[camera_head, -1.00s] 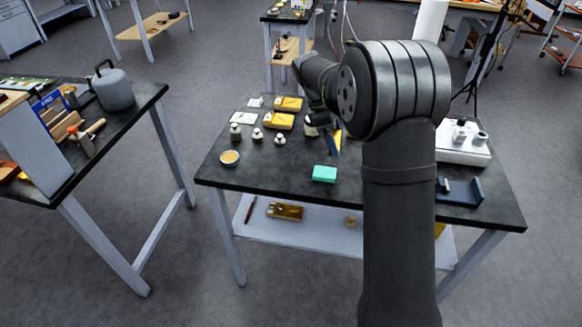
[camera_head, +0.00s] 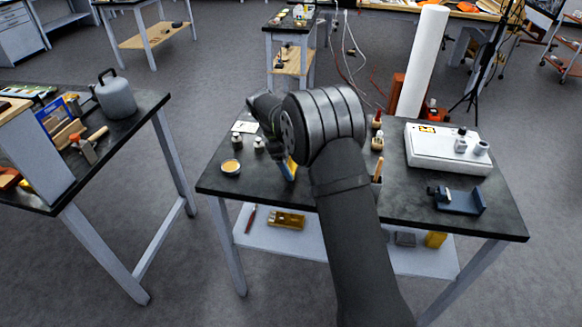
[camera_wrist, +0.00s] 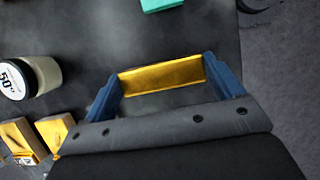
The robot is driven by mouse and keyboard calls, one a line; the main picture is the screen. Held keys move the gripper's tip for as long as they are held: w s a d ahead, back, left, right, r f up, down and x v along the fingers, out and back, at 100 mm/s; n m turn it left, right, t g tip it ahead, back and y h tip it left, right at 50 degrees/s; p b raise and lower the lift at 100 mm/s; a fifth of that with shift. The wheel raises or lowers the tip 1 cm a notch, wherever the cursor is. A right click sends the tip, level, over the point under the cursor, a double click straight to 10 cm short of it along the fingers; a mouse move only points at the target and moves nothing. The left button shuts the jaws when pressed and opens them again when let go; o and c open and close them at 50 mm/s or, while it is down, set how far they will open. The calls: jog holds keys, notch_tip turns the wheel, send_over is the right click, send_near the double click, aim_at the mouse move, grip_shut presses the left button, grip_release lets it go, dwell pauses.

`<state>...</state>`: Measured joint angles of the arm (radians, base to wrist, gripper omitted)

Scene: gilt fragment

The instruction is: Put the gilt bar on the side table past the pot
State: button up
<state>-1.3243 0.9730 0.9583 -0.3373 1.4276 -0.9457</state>
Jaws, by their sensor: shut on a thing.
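The gilt bar (camera_wrist: 162,77) is a gold block spanning the space between the two blue fingers in the wrist view. My gripper (camera_wrist: 163,80) is shut on it. In the head view my gripper (camera_head: 289,168) is over the left half of the dark middle table (camera_head: 215,183), its fingers partly hidden by my arm. The grey pot (camera_head: 116,99), with a dark handle, stands at the back right of the left side table (camera_head: 128,130).
A teal block (camera_wrist: 162,4) and a white-lidded jar (camera_wrist: 15,79) show in the wrist view. A small round dish (camera_head: 231,167) lies near the middle table's left edge. A floor gap separates the two tables. Tools and boxes crowd the side table left of the pot.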

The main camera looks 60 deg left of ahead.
jog(key=shift+f, duration=1.15)
jog(key=shift+f, duration=0.2)
jog(key=o, duration=0.8)
jog(key=v, duration=1.2)
jog(key=shift+r, duration=0.2)
